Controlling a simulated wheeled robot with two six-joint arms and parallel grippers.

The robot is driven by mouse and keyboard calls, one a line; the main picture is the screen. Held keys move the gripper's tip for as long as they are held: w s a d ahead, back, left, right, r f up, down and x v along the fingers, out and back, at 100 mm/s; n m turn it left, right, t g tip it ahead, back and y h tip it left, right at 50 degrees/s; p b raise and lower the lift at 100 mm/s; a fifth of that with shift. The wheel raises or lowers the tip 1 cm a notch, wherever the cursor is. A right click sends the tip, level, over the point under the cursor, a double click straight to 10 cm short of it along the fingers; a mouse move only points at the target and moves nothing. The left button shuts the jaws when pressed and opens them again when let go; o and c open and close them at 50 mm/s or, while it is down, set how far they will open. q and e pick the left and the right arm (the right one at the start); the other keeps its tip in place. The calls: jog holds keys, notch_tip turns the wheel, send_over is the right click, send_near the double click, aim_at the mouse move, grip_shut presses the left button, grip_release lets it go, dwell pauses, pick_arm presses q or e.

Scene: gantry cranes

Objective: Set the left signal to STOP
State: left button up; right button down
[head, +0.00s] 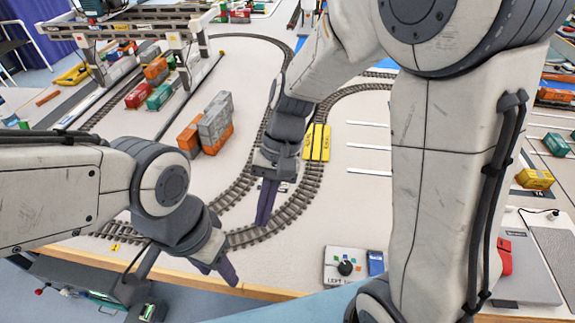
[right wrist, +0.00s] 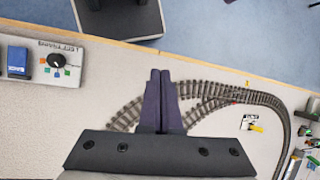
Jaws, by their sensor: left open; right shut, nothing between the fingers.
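A white control box (head: 332,279) with a round black knob (head: 345,268) sits near the front table edge in the head view. Small coloured squares ring the knob, and its label is partly readable as "LEFT". The box (right wrist: 68,79) and knob (right wrist: 55,60) also show upside down at the upper left of the right wrist view. I cannot tell which mark the knob points to. My right gripper (head: 266,205) is shut and empty, pointing down over the track, left of the box. My left gripper (head: 218,268) is open and empty near the front edge, further left.
A blue block (head: 376,263) stands right beside the box. Curved railway track (head: 255,233) runs behind it. A grey and orange container stack (head: 206,124) and a gantry crane (head: 125,22) stand farther back left. A grey laptop-like device (head: 526,270) lies at right.

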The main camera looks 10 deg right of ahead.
jog(key=w+d+f+m+y+b, duration=0.1)
jog(key=w+d+f+m+y, duration=0.35)
jog(key=w+m, duration=0.35)
jog(key=m+t+y+b, duration=0.2)
jog(key=m+t+y, duration=0.25)
jog(key=m, duration=0.25)
send_over(303, 184)
jog(key=s, duration=0.5)
jog(key=shift+t, duration=0.25)
jog(key=f, duration=0.8)
jog(key=shift+w+d+f, duration=0.1)
jog(key=shift+w+d, duration=0.05)
jog(key=shift+d, duration=0.25)
jog(key=d+f+m+t, duration=0.1)
jog(key=d, duration=0.1)
jog(key=w+d+f+m+t, duration=0.1)
jog(key=d+m+t, duration=0.1)
jog(key=d, duration=0.1)
jog(key=w+d+f+m+t, duration=0.1)
jog(key=d+f, duration=0.1)
jog(key=d, duration=0.1)
jog(key=shift+d+f+m, duration=0.1)
jog(key=shift+d+m, duration=0.1)
jog(key=shift+m, duration=0.2)
